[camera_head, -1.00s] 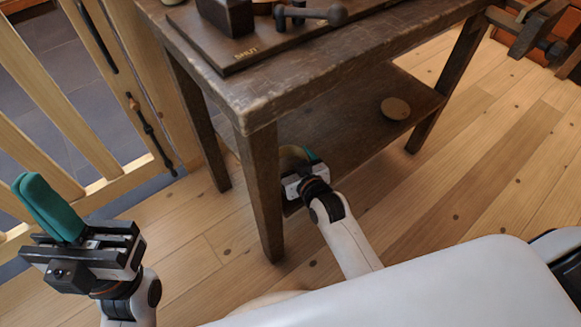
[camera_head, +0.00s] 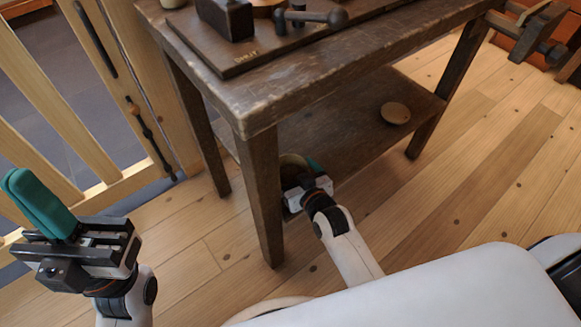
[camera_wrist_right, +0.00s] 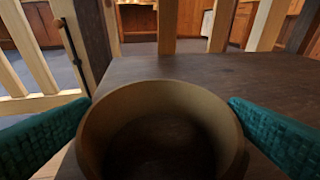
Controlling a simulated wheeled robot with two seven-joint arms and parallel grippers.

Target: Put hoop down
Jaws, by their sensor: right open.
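The hoop (camera_wrist_right: 160,94), a round tan wooden ring, is on the lower shelf (camera_wrist_right: 215,72) of the dark wooden table. In the head view the hoop (camera_head: 292,160) is partly hidden behind my right gripper (camera_head: 302,168) and close to the near table leg. In the right wrist view my right gripper's teal fingers (camera_wrist_right: 162,130) are apart, one on each side of the hoop, with the right one very near its wall. My left gripper (camera_head: 22,180) is raised at the far left with its teal fingers together, holding nothing visible.
The near table leg (camera_head: 258,200) stands just left of my right gripper. A small round wooden disc (camera_head: 396,113) lies farther right on the shelf, with bare shelf between. The tabletop (camera_head: 300,85) overhangs the shelf. A wooden railing (camera_head: 50,120) stands at the left.

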